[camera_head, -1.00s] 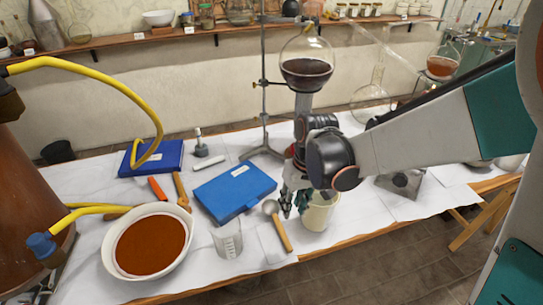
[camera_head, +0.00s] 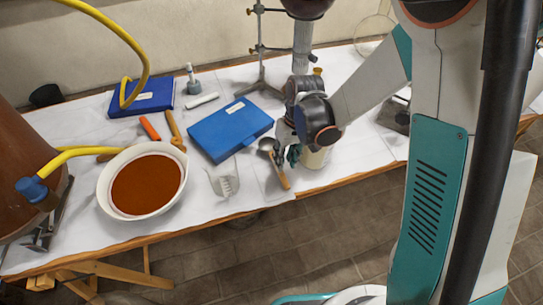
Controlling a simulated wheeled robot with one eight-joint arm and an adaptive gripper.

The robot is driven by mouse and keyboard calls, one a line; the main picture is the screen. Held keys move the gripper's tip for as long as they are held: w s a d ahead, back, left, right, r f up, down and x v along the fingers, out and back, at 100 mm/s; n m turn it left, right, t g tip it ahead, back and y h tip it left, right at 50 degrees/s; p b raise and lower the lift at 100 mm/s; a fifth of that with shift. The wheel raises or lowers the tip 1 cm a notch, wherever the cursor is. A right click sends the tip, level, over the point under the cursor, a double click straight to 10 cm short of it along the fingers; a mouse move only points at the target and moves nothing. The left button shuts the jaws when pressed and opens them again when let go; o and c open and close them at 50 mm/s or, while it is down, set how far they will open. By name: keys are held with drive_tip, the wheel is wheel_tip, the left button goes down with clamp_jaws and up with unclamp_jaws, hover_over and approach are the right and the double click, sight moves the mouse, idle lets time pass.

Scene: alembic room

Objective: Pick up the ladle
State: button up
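The ladle (camera_head: 280,173) has a round dark metal bowl and a light wooden handle. It appears to rest on the white-covered table near the front edge, its bowl towards the back and its handle slanting to the front right. My gripper (camera_head: 291,152) points down just right of the ladle's bowl and upper handle, very close to it. My wrist and the small size hide the fingertips, so I cannot tell contact or whether the fingers are open.
A clear beaker (camera_head: 224,183) stands left of the ladle. A blue case (camera_head: 230,128) lies behind it. A white bowl of reddish-brown contents (camera_head: 106,187) and yellow hose (camera_head: 140,60) are at left.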

drive_tip(key=f+b, duration=0.1)
drive_tip(key=f, duration=0.1)
drive_tip(key=a+f+b, duration=0.1)
drive_tip(key=f+b, duration=0.1)
drive_tip(key=f, duration=0.1)
drive_tip(key=shift+s+f, duration=0.1)
clamp_jaws()
